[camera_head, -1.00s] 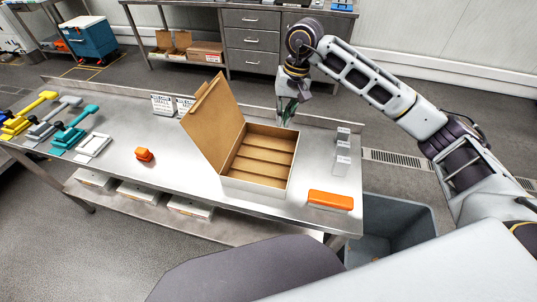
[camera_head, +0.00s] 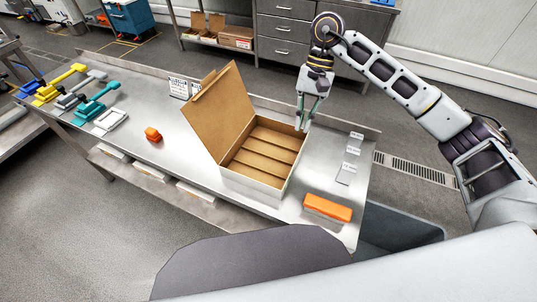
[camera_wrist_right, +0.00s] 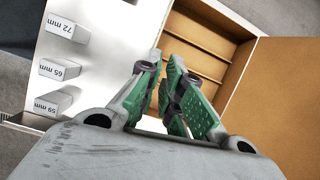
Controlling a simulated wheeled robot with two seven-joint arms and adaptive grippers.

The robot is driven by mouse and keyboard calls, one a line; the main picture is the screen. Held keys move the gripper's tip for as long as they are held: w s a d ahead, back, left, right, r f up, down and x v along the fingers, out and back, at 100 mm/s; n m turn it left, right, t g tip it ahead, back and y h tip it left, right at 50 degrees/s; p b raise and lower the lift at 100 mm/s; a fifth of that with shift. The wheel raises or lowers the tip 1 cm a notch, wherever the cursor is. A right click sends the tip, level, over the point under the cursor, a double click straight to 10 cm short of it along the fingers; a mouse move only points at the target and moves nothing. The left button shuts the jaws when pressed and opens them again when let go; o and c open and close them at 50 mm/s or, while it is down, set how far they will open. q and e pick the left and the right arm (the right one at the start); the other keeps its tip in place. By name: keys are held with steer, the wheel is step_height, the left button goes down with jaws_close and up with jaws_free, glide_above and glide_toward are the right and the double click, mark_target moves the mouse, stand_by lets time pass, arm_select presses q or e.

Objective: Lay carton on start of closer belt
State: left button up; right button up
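The carton (camera_head: 255,188) sits on the steel table, its brown lid (camera_head: 222,110) raised on the left side. Its tray has several brown lengthwise rows and looks empty. It also shows in the right wrist view (camera_wrist_right: 230,20). My right gripper (camera_head: 303,122) points down at the carton's far right corner. In the right wrist view its green finger pads (camera_wrist_right: 176,80) are close together over the carton's edge. I cannot tell whether they pinch the wall or stay apart. My left gripper is not in view. I cannot identify the closer belt with certainty.
An orange-topped block (camera_head: 328,208) lies right of the carton. Small blocks labelled 72, 65 and 59 mm (camera_head: 350,157) stand farther right. A small orange item (camera_head: 153,134) and coloured levered tools (camera_head: 92,104) are to the left. A grey bin (camera_head: 400,232) stands below the table's right end.

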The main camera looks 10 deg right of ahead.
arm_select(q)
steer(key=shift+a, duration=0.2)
arm_select(e)
steer(key=shift+s+d+m, duration=0.15)
steer(key=shift+s+m, duration=0.1)
steer(key=shift+m, duration=0.45)
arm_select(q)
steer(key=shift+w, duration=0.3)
arm_select(e)
steer(key=shift+f, duration=0.1)
steer(key=x, duration=0.7)
steer(key=shift+s+f+p, duration=0.15)
steer(key=shift+f+p, duration=0.05)
steer(key=shift+p, duration=0.15)
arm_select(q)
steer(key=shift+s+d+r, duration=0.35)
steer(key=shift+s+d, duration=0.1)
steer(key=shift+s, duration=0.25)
arm_select(e)
steer(key=shift+s+f, duration=0.15)
steer(key=shift+f, duration=0.25)
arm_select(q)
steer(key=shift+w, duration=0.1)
arm_select(e)
steer(key=shift+f, duration=0.1)
